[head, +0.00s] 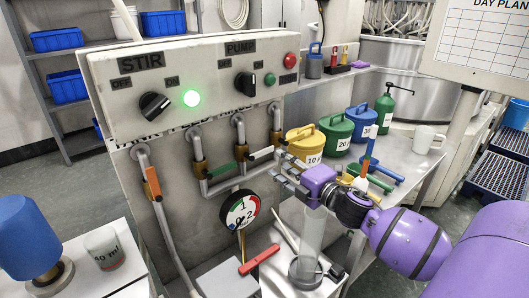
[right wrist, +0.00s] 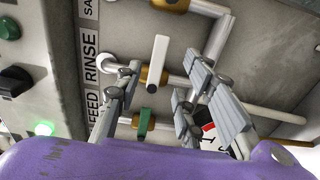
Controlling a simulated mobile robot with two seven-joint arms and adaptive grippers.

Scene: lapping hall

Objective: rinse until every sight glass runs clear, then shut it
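Valves hang on pipes below the STIR/PUMP panel (head: 200,75). The rinse valve's white handle (head: 261,153) points across its pipe; in the right wrist view it (right wrist: 158,60) lies between the parted fingers of my right gripper (right wrist: 165,95), with gaps on both sides. The green handle (head: 221,169) also lies across its pipe, by the FEED label. An orange handle (head: 152,184) lies along the leftmost pipe. A clear glass cylinder (head: 311,235) stands below my right wrist; it looks empty, and I cannot tell whether it is a sight glass. My left gripper is out of view.
The STIR lamp (head: 192,98) glows green. A dial gauge (head: 240,208) and a red handle (head: 258,260) are below the valves. Lidded yellow (head: 305,145) and green (head: 335,133) pots stand behind my right arm. A cup (head: 104,248) is front left.

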